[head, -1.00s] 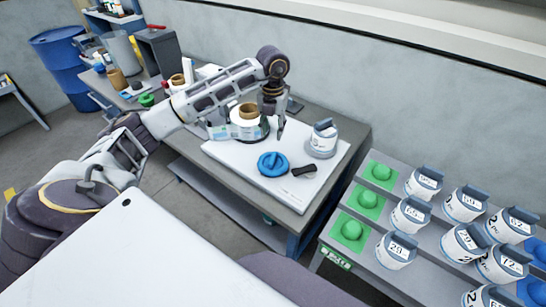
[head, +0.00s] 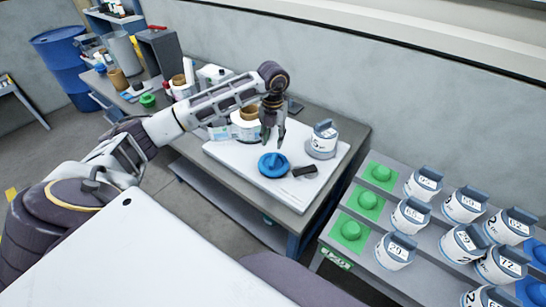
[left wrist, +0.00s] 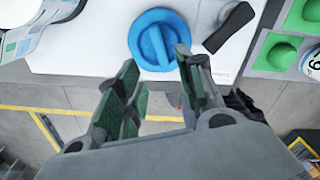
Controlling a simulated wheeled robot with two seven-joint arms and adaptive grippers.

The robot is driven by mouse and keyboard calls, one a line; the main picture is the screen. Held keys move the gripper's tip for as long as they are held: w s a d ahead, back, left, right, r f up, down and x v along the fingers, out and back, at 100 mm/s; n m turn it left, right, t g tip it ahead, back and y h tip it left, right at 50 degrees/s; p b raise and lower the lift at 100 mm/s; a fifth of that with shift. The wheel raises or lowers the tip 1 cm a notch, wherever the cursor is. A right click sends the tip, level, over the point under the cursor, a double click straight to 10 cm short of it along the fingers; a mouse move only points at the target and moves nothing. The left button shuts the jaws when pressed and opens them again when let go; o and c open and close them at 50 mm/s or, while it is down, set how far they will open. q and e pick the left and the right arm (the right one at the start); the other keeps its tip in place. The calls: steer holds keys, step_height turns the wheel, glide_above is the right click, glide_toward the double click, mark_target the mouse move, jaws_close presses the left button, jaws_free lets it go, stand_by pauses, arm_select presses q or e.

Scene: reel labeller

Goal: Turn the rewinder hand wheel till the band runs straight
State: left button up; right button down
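The blue hand wheel (head: 273,165) lies on the front of the white machine plate (head: 235,154); a raised bar crosses its top. It also shows in the left wrist view (left wrist: 151,35). My left gripper (head: 273,142) is open and points down just behind and above the wheel. In the left wrist view its two fingers (left wrist: 158,85) stand apart with nothing between them; one tip overlaps the wheel's edge, and I cannot tell whether it touches. The labelled band (head: 222,132) and its reel with a brown core (head: 249,113) are partly hidden behind my arm. My right gripper is not in view.
A black lever (head: 304,171) lies right of the wheel. A white weight with a grey-blue handle (head: 323,139) stands behind it on the plate. A stepped rack with green knobs (head: 368,201) and several numbered weights (head: 411,215) stands to the right.

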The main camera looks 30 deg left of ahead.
mark_target(273, 159)
arm_select(q)
step_height(273, 159, down, 9)
steer(key=shift+r+p, duration=0.2)
steer(key=shift+p, duration=0.65)
steer(key=shift+f, duration=0.8)
steer(key=shift+c, duration=0.4)
jaws_close()
